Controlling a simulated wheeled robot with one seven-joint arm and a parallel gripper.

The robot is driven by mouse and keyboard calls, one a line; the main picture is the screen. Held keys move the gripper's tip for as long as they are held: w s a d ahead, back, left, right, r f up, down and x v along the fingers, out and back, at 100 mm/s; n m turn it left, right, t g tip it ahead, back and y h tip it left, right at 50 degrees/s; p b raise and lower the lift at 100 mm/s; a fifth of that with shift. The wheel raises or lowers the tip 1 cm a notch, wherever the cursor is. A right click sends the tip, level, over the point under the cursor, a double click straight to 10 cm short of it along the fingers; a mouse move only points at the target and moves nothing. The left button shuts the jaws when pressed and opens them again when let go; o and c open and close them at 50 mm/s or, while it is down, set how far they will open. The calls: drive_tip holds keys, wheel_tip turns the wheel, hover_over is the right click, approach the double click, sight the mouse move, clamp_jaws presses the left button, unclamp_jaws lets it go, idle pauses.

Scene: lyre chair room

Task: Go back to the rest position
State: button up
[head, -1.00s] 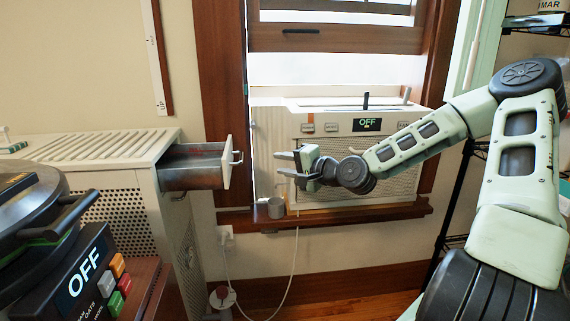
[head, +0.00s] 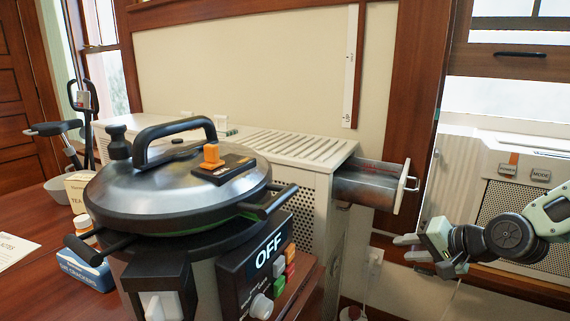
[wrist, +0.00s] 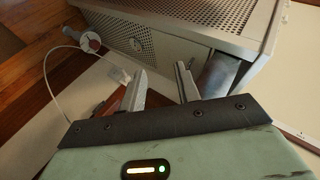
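My gripper (head: 420,256) is at the right of the head view, in front of the window sill. Its two fingers are spread apart with nothing between them. In the wrist view the fingers (wrist: 160,88) also stand apart and empty. The arm reaches in from the right edge; most of it is out of the picture.
An open metal drawer (head: 365,186) sticks out of the white slatted cabinet (head: 308,200), left of and above my gripper. A large cooker (head: 180,190) reading OFF stands on the wooden table (head: 25,215). A white window unit (head: 510,195) is behind my gripper. A cord hangs below.

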drive_tip(key=s+a+f+n+g+h, duration=0.25)
drive_tip(key=s+a+n+g, duration=0.4)
drive_tip(key=s+a, duration=0.45)
drive_tip(key=s+a+r+n+g+h, duration=0.15)
drive_tip(key=s+r+n, duration=0.25)
drive_tip(key=s, duration=0.5)
drive_tip(key=s+a+r+n+g+h, duration=0.1)
drive_tip(key=s+a+r+n+h, duration=0.2)
drive_tip(key=s, duration=0.6)
wheel_tip(320, 180, up, 15)
drive_tip(key=d+y+p, duration=0.1)
drive_tip(key=p, duration=1.3)
drive_tip(key=shift+s+d+n, duration=0.15)
drive_tip(key=shift+s+n, duration=0.1)
drive_tip(key=shift+n, duration=0.1)
